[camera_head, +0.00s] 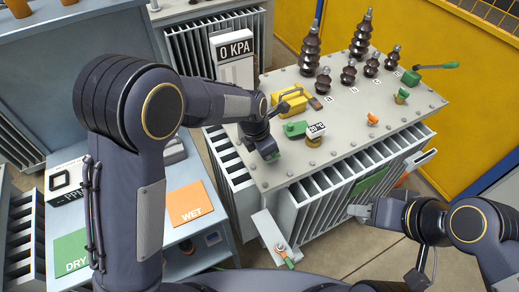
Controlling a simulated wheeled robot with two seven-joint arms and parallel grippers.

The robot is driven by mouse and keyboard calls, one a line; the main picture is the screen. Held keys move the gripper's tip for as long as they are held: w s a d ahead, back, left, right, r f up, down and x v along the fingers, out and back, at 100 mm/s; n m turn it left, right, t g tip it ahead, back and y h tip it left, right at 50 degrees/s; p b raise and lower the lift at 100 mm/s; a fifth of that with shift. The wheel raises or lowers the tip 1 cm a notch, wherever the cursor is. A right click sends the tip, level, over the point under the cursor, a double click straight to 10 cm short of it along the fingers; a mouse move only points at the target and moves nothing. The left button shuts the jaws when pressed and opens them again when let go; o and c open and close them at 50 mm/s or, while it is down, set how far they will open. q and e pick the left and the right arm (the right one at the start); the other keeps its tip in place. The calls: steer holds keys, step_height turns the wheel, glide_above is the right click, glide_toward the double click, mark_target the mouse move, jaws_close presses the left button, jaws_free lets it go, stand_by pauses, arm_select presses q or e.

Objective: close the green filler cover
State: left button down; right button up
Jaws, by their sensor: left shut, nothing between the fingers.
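The grey transformer top (345,145) carries several green parts. One is a small green cap (402,93) on a brass neck at the right, and an orange cap (373,117) sits left of it. A green block (295,129) lies beside a small display (316,129) over a brass neck. I cannot tell for sure which is the filler cover or whether it is open. My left gripper (272,156) is shut and empty, low over the near left edge of the top, close to the green block. My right gripper (354,210) is in front of the transformer's fins; its fingers are too small to read.
Brown ribbed bushings (310,50) stand along the back of the top. A blue-grey bench with an orange WET card (190,203) is at the left. A yellow wall (425,35) stands behind.

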arm_select(q)
steer(key=shift+d, duration=0.2)
steer(key=shift+w, duration=0.2)
